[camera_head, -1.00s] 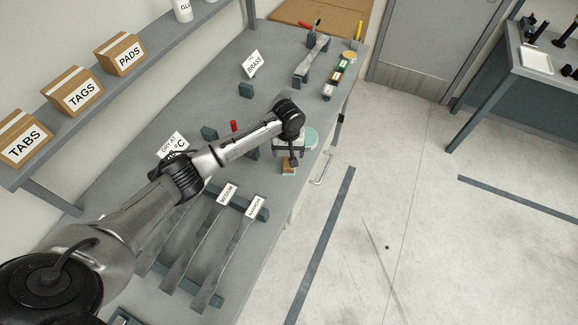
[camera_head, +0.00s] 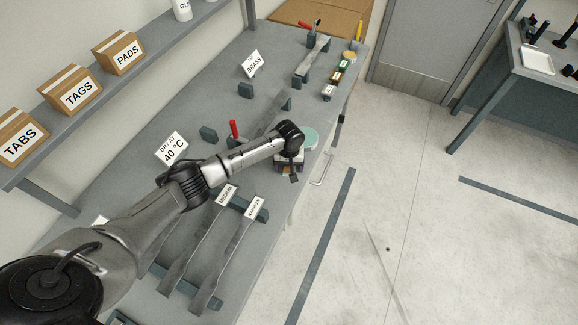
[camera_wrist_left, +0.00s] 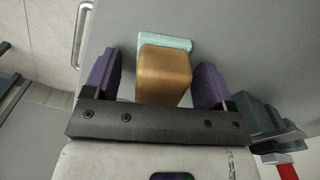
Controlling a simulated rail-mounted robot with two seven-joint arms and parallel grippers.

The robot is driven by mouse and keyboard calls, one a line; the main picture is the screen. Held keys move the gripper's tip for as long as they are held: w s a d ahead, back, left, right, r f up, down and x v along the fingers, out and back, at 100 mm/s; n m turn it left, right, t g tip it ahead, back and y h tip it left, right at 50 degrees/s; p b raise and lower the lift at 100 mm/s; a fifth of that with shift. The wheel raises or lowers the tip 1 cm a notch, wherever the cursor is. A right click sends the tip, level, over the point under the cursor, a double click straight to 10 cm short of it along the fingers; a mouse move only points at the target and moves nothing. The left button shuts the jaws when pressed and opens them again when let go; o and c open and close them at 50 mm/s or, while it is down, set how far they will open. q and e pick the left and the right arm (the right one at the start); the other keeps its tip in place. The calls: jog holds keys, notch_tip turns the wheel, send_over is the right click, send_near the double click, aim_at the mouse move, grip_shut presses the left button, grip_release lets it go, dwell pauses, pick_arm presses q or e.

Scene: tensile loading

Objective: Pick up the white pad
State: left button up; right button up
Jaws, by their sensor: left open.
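My left gripper (camera_head: 289,163) is low at the bench's right edge, pointing down. In the left wrist view its two purple fingers (camera_wrist_left: 158,66) are open, one on each side of a brown block (camera_wrist_left: 165,72) with a gap at each side. A pale teal layer (camera_wrist_left: 167,43) shows at the block's far edge. I cannot make out a plainly white pad; this pale layer is the closest match. In the head view my gripper hides the block. My right gripper is not in view.
A red-handled tool (camera_head: 235,130) and grey blocks stand to the left. Long metal strips (camera_head: 205,245) lie in front. Boxes, including one marked PADS (camera_head: 120,53), sit on the shelf.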

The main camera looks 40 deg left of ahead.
pick_arm(q)
jog(key=c, duration=1.1)
jog(key=shift+r, duration=0.1)
jog(key=shift+r, duration=0.55)
notch_tip(320, 180, up, 3)
jog(key=shift+f+p, duration=0.1)
jog(key=shift+p, duration=0.3)
jog(key=d+r, duration=0.7)
jog(key=d, duration=0.4)
jog(key=shift+d+p, duration=0.35)
jog(key=shift+p, duration=0.1)
jog(key=shift+w, duration=0.1)
